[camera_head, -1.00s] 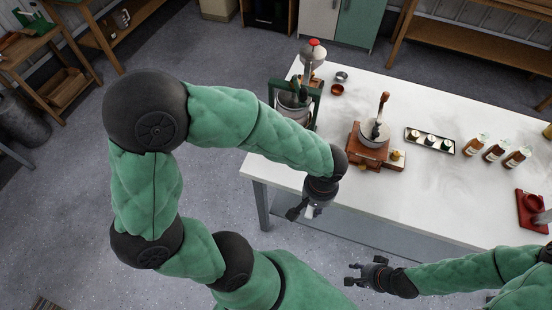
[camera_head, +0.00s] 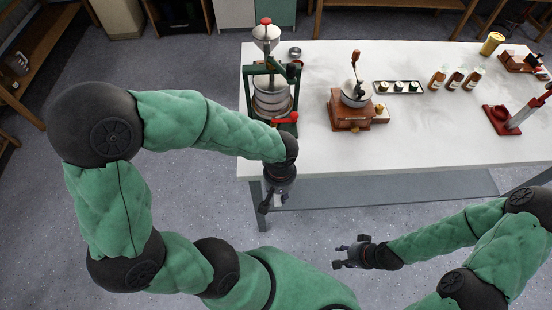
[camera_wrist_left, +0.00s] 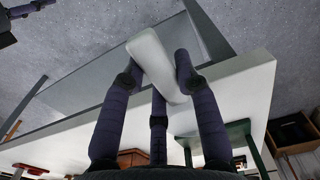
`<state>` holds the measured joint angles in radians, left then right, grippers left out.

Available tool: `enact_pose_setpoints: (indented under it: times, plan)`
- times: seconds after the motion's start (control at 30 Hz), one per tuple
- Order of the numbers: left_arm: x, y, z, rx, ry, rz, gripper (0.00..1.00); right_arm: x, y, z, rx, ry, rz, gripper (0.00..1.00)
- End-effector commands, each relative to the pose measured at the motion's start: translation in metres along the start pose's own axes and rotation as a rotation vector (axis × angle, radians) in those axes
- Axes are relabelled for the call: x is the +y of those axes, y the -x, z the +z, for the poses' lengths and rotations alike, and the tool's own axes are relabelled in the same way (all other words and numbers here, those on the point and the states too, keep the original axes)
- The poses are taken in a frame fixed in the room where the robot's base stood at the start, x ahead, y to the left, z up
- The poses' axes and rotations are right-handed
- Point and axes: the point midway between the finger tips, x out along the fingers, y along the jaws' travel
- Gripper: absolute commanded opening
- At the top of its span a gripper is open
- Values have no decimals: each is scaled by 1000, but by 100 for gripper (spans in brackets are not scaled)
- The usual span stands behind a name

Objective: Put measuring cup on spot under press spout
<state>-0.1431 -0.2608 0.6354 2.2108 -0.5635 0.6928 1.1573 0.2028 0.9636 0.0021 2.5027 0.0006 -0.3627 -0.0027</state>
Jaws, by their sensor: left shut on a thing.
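My left gripper (camera_head: 272,203) hangs in front of the table's near edge, left of its middle. In the left wrist view its fingers (camera_wrist_left: 157,72) are closed around a pale, smooth, elongated thing (camera_wrist_left: 150,50). I cannot tell for sure whether this is the measuring cup. The press (camera_head: 271,96), with a green frame, metal pot and red-topped upper part, stands at the table's left end, beyond my left gripper. Its spout and the spot under it are not clear. A small metal cup (camera_head: 295,52) sits behind the press. My right gripper (camera_head: 345,253) is open and empty, off the table.
The white table (camera_head: 420,140) has bare room along its front. A wooden grinder (camera_head: 350,112) stands right of the press, then a tray of small jars (camera_head: 398,87) and several bottles (camera_head: 455,80). A red-based device (camera_head: 500,120) stands at the right.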

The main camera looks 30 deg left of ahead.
Motion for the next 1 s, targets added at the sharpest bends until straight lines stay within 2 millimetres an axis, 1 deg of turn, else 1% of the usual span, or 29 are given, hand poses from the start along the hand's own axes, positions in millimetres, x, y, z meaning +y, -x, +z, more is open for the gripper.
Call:
enact_pose_setpoints:
  times: [0.03, 0.1, 0.2, 0.3, 0.4, 0.57, 0.67, 0.8, 0.9, 1.0]
  plan:
    - [-1, -2, -13, -1, 6, -1, 0, 1, -4, 0, 0, 0, 0, 40]
    - [0, -2, -29, 0, 5, -1, 0, 2, -6, 0, -1, 0, 0, 40]
    - [0, -2, -49, 0, 4, 0, 0, 4, -10, 0, -1, 0, 0, 40]
    - [0, -2, -64, -1, 2, -1, 0, 4, -12, 0, -1, 0, 0, 40]
    - [0, -1, -72, 0, 1, 0, 0, 5, -14, 0, -1, 0, 0, 40]
    - [0, 0, -80, 0, -1, 0, 0, 5, -15, 0, -1, 0, 0, 40]
    - [0, -1, -92, 0, 2, 0, 0, 6, -18, 0, -1, 0, 0, 40]
    - [0, -2, -114, 0, 1, 0, 0, 8, -23, 0, -1, 0, 0, 40]
    - [0, -7, -113, -1, -2, -1, 0, 10, -30, 0, -1, 0, 0, 40]
    - [0, -6, -113, 0, -2, 0, 0, 10, -29, 0, -2, 0, 0, 40]
